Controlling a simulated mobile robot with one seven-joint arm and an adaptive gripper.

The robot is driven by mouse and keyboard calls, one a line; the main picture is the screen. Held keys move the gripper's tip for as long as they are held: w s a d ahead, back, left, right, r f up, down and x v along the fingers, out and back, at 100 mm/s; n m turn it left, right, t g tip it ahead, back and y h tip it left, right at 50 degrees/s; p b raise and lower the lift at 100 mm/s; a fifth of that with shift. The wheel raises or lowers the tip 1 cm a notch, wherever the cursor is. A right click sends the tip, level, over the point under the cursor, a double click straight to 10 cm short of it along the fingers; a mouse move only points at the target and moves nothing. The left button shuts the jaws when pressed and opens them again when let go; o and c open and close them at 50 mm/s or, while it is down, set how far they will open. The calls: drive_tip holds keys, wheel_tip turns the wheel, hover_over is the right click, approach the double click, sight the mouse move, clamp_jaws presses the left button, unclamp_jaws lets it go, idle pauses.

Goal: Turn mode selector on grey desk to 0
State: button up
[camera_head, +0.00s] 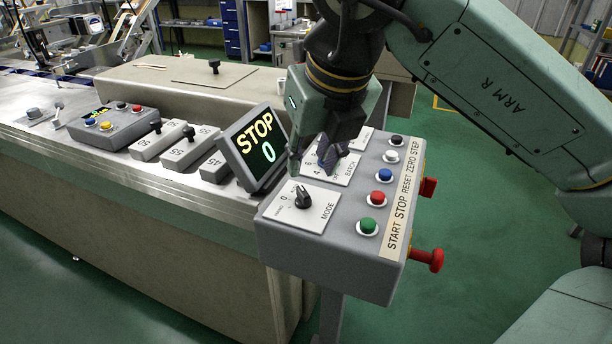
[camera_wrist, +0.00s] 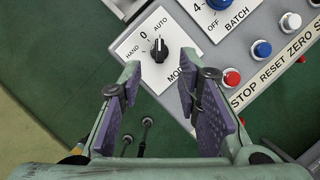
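The mode selector (camera_head: 303,198) is a black knob on a white plate (camera_head: 318,217) at the near left of the grey desk (camera_head: 325,262). The plate carries HAND, 0, AUTO and MODE. In the wrist view the knob (camera_wrist: 159,49) has a white mark that seems to point toward AUTO rather than straight at 0. My gripper (camera_head: 316,155) hangs above the desk, behind the knob and over the BATCH plate in the head view. In the wrist view my gripper (camera_wrist: 160,72) is open and empty, its purple-padded fingers apart below the knob, not touching it.
The BATCH selector (camera_wrist: 219,3) sits beside the mode plate. Several push buttons, including a green one (camera_head: 368,226), line the right. Red knobs (camera_head: 428,259) stick out of the desk's right side. A tilted display (camera_head: 253,146) reading STOP 0 stands close left of my gripper.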

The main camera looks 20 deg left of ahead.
sight(302, 189)
drive_tip(key=p+x, duration=0.1)
drive_tip(key=x, duration=0.7)
drive_tip(key=shift+r, duration=0.1)
clamp_jaws()
